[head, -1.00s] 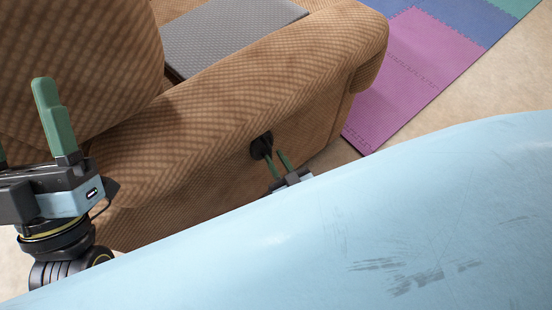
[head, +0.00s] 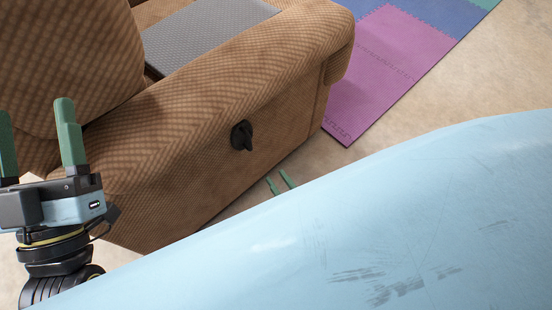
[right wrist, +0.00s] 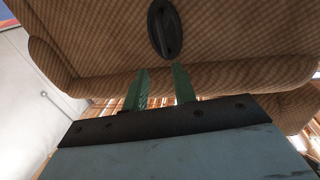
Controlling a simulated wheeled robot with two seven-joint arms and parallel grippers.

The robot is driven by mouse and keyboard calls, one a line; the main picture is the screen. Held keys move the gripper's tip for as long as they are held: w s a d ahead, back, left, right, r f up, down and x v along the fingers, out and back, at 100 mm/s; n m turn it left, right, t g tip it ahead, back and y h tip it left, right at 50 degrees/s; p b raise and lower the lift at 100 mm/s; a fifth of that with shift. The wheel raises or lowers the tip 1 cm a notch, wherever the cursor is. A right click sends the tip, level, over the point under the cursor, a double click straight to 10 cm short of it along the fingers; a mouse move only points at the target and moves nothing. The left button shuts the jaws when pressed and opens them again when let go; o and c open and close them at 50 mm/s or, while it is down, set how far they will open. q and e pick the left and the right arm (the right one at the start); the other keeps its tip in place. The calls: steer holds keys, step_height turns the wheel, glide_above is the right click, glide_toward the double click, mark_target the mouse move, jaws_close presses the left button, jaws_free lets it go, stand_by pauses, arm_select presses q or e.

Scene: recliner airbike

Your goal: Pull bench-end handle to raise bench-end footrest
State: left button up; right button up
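The bench-end handle is a black lever on an oval plate (head: 243,136) on the side of the brown woven recliner (head: 215,110). It also shows at the top of the right wrist view (right wrist: 165,28). My right gripper (head: 280,181) is open and empty, below and to the right of the handle, apart from it. Only its green fingertips show past my blue body; its spread fingers show in the right wrist view (right wrist: 160,80). My left gripper (head: 37,115) is open and empty, pointing up beside the recliner at the left. I cannot make out the bench-end footrest.
A grey textured panel (head: 205,35) lies on the recliner's seat. Purple and blue foam mats (head: 385,65) cover the floor beyond it. Bare beige floor (head: 450,85) is clear at the right. My blue body covers the lower right of the head view.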

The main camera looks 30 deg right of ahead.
arm_select(q)
steer(key=shift+s+d+f, duration=0.1)
steer(key=shift+s, duration=0.15)
arm_select(e)
steer(key=shift+s, duration=0.7)
